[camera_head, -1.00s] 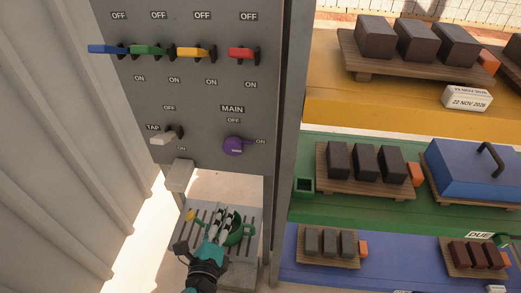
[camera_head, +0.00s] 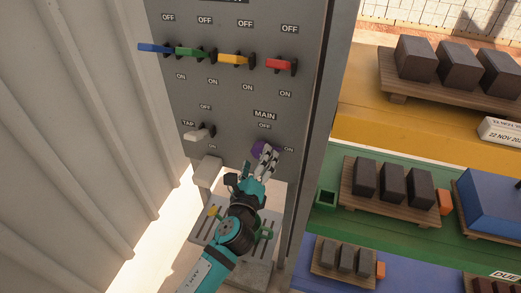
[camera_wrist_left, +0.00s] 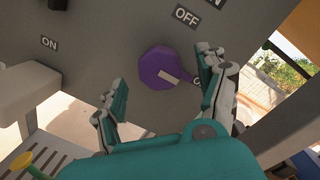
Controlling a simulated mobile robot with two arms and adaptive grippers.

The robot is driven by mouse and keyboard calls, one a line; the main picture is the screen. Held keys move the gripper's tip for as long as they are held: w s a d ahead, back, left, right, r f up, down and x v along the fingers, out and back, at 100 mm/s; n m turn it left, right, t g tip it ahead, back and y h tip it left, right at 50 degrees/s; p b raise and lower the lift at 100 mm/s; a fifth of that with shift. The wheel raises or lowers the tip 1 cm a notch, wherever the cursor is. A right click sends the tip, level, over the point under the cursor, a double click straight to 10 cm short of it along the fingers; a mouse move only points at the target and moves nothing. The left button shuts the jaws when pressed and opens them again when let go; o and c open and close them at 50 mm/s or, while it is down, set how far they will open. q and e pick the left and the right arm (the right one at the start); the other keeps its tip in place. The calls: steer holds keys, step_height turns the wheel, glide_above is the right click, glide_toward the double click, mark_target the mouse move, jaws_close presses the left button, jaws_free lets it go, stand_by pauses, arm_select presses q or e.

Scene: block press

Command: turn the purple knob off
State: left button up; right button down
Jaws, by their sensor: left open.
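The purple knob (camera_head: 257,149) is on the grey panel under the MAIN label, partly hidden by my left gripper (camera_head: 267,160). In the left wrist view the knob (camera_wrist_left: 165,70) shows nearly whole, and its pale pointer mark slants down and right toward the partly covered ON label. The OFF label (camera_wrist_left: 187,15) is above it. My left gripper (camera_wrist_left: 163,72) is open, with one finger on the left side of the knob and the other on the right. Whether the fingers touch it I cannot tell. My right gripper is not in view.
Blue (camera_head: 156,48), green (camera_head: 192,52), yellow (camera_head: 235,59) and red (camera_head: 280,65) levers are above on the panel. A white tap lever (camera_head: 199,133) is left of the knob. A grated stand (camera_head: 206,232) is below. Shelves with dark blocks are right.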

arm_select(q)
steer(key=shift+x, duration=1.85)
steer(key=c, duration=1.2)
